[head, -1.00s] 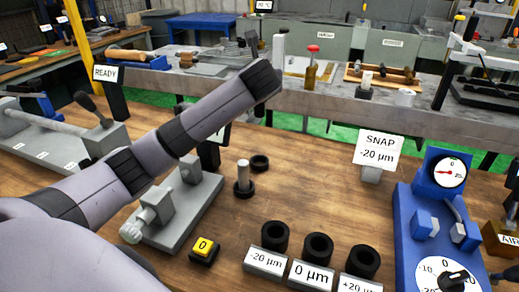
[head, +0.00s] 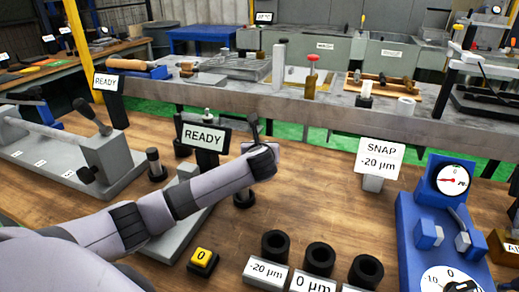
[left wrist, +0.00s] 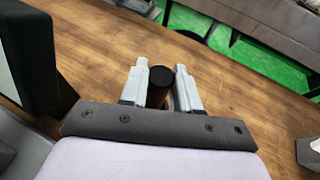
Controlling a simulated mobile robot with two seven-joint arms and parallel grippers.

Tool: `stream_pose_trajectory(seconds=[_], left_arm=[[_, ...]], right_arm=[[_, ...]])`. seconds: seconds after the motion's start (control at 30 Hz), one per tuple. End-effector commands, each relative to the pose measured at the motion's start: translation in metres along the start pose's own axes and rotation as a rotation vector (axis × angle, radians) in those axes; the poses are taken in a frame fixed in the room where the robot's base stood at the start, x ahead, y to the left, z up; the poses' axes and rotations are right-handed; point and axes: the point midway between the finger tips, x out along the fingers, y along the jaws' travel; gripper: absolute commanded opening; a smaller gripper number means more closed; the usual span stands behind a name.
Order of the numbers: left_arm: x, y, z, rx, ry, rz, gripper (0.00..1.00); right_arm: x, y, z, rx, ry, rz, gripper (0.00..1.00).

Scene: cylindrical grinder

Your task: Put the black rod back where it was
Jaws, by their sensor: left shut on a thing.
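In the left wrist view, my left gripper (left wrist: 162,68) is shut on the black rod (left wrist: 159,88), whose round dark top shows between the two pale fingers. Bare wood table lies beyond it, and I cannot tell how far the rod's lower end is above the table. In the head view, my left arm reaches in from the left, and the left gripper (head: 252,140) is mostly hidden behind its wrist, beside the READY screen. A black base (head: 245,199) stands on the table just below that wrist. My right gripper is not in view.
The READY screen (head: 203,137) stands close left of the gripper. A dark-based post (head: 155,164) stands farther left. Several black rings, one of them (head: 275,245), sit behind labels in front. The SNAP sign (head: 379,158) and blue gauge (head: 440,215) are right. Table between is clear.

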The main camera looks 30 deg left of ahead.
Motion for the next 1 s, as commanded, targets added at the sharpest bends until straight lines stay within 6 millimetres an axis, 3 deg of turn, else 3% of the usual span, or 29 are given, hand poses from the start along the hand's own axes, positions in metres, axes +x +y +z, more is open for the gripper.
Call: stream_pose_trajectory(seconds=[0.4,0.43,0.5,0.87,1.0], left_arm=[[0.003,0.0,-0.004,-0.002,-0.006,-0.002,0.0],[0.003,0.0,-0.007,-0.001,-0.001,-0.001,0.37],[0.003,0.0,-0.007,-0.001,-0.001,-0.001,0.56],[0.002,0.0,-0.003,-0.002,-0.002,-0.001,0.56],[-0.009,0.0,-0.004,-0.001,-0.002,-0.002,0.56]], right_arm=[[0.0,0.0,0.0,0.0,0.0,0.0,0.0],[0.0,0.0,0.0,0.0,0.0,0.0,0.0],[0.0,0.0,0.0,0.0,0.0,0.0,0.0],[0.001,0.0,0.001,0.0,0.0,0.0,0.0],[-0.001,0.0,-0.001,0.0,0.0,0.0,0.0]])
